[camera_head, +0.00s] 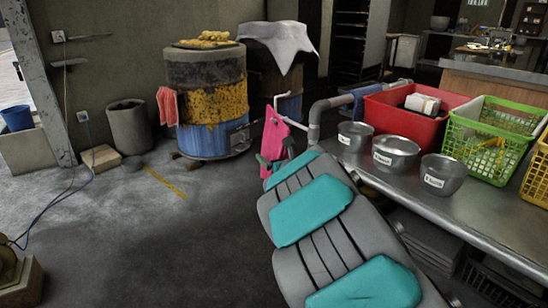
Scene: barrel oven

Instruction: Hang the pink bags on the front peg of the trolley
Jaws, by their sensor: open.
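A pink bag (272,138) hangs upright near the middle of the view, just below a thin pale rod (281,95). The rod looks like part of the trolley, but the trolley's body is mostly hidden and I cannot tell which peg this is. My gripper (276,160) is at the far end of my grey and teal arm, close against the lower part of the bag. Its jaws are open, and part of them overlaps the bag. I cannot tell whether they touch it. Only one pink bag can be made out.
On the right, a steel table (440,205) carries metal bowls (396,153), a red crate (390,115) and a green basket (485,150). A bent grey pipe (316,118) stands beside my arm. A barrel oven (208,95) stands behind left.

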